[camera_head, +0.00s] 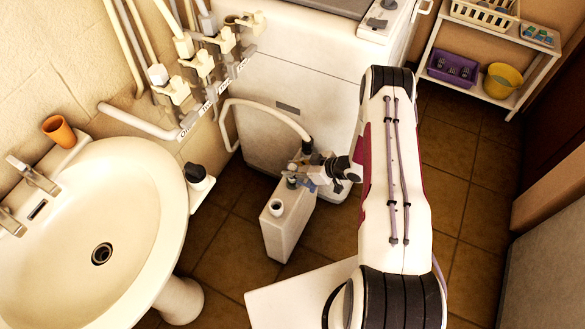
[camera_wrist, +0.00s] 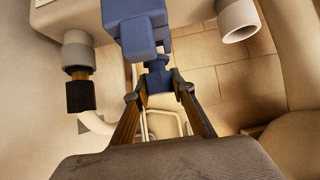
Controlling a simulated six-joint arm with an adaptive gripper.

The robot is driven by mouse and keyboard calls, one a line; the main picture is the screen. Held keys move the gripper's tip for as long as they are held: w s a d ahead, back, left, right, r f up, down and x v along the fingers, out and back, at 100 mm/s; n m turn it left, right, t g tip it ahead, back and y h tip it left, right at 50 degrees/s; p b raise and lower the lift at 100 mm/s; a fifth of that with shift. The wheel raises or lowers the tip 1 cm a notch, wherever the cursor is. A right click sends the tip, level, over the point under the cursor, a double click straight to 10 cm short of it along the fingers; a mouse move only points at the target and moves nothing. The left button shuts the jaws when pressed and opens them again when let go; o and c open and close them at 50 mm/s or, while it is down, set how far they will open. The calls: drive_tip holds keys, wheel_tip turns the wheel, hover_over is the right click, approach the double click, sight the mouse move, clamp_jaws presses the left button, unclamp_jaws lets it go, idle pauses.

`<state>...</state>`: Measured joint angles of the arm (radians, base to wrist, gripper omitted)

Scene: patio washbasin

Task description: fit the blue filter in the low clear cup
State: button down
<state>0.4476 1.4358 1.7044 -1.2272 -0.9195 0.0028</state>
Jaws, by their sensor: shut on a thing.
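My gripper (camera_wrist: 160,88) has its two fingers closed around a narrow blue part, which I take to be the blue filter (camera_wrist: 157,77). A larger blue block (camera_wrist: 140,30) sits directly beyond it in the wrist view; whether the two are one piece I cannot tell. The low clear cup cannot be made out for certain in either view.
A white box (camera_head: 287,228) with an open neck (camera_head: 276,206) stands just below my gripper. A hose (camera_head: 270,108) ends in a black fitting close by. The washbasin (camera_head: 130,225) is at left, with an orange cup (camera_head: 58,131) on it. Tiled floor lies open to the right.

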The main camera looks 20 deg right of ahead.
drive_tip(key=shift+f, duration=0.65)
idle(0.7)
drive_tip(key=c, duration=2)
unclamp_jaws()
drive_tip(key=shift+r, duration=0.1)
drive_tip(key=shift+v, duration=5.45)
drive_tip(key=shift+s+d, duration=0.1)
drive_tip(key=shift+s, duration=0.05)
